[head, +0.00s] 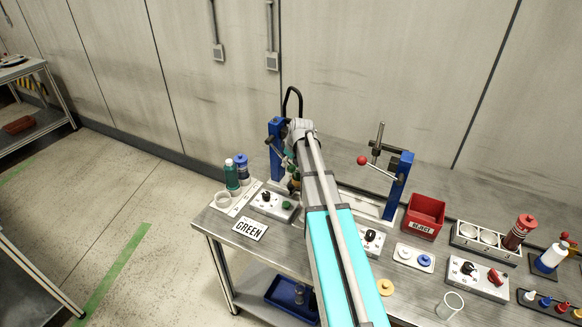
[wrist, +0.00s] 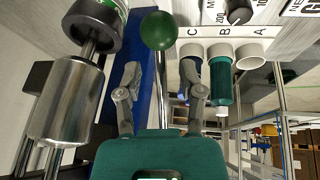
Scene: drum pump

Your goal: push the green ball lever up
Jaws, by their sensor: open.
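The green ball (wrist: 158,30) of the lever shows at the top middle of the wrist view, on a thin metal rod (wrist: 163,62) that runs down between the fingers. My gripper (wrist: 160,76) is open, with one finger on each side of the rod's line in the picture. The ball appears just past the fingertips, and I see no clear contact. In the head view my arm covers most of this area, and I cannot make out the green ball there. The blue stand (head: 276,150) shows left of my arm and also behind the fingers in the wrist view (wrist: 137,85).
A metal cylinder (wrist: 62,100) stands close on the left in the wrist view. White cups and a green bottle (wrist: 222,78) are close on the right. In the head view, a red ball lever (head: 362,160) on another blue stand and a red bin (head: 424,213) are right of my arm.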

